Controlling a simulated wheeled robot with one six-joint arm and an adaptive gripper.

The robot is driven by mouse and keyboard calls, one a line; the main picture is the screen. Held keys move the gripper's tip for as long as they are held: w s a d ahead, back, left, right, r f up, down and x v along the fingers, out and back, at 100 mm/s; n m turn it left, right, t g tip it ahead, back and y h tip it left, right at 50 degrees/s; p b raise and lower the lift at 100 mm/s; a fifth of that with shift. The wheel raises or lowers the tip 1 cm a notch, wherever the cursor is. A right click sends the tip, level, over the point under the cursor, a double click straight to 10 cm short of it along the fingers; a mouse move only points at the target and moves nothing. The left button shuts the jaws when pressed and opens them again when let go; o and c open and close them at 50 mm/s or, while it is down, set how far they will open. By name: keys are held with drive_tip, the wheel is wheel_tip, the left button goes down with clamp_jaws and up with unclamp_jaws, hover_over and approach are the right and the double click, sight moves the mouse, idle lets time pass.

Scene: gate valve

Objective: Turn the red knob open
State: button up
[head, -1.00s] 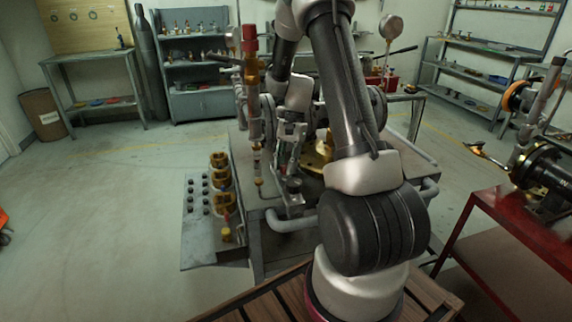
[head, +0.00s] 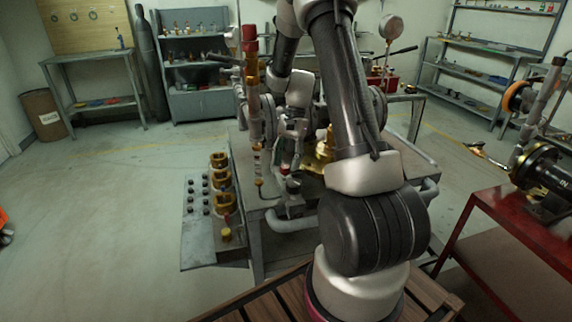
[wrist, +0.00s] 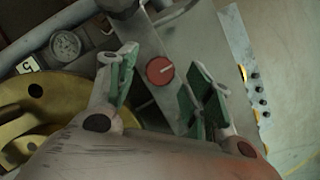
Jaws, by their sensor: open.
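The red knob (wrist: 160,70) is a small round disc with a pale line across its face, seen in the wrist view on a grey metal bracket (wrist: 150,40). My gripper (wrist: 162,82) is open, with one green-padded finger on each side of the knob in the picture. No contact between the pads and the knob shows, and I cannot tell the depth between them.
A vertical pipe with a red top (head: 250,48) stands left of my arm. A panel with brass fittings (head: 221,180) is at the bench's left side.

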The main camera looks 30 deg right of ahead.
drive_tip(key=v, duration=1)
drive_tip(key=shift+r, duration=0.35)
